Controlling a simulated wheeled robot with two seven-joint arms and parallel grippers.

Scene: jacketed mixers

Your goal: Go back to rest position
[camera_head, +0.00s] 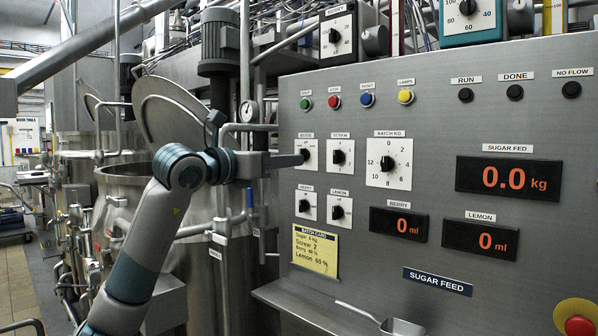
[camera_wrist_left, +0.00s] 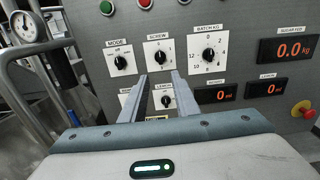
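My left gripper (camera_head: 296,158) reaches in front of the grey sugar feed panel (camera_head: 430,120). In the head view its tip overlaps the mode knob (camera_head: 306,154); whether it touches is unclear. In the left wrist view its two fingers (camera_wrist_left: 158,76) stand apart with nothing between them, below the mode knob (camera_wrist_left: 120,63) and the screw knob (camera_wrist_left: 159,57). The fingers partly cover the lower berry and lemon dials in that view. My right gripper is in neither view.
The batch kg dial (camera_head: 388,163) and several dark displays reading zero sit to the right. A yellow batch card (camera_head: 316,250) hangs below the knobs. A scoop (camera_head: 385,321) lies on the ledge below the panel. Steel vessels (camera_head: 130,190) and pipes crowd the left.

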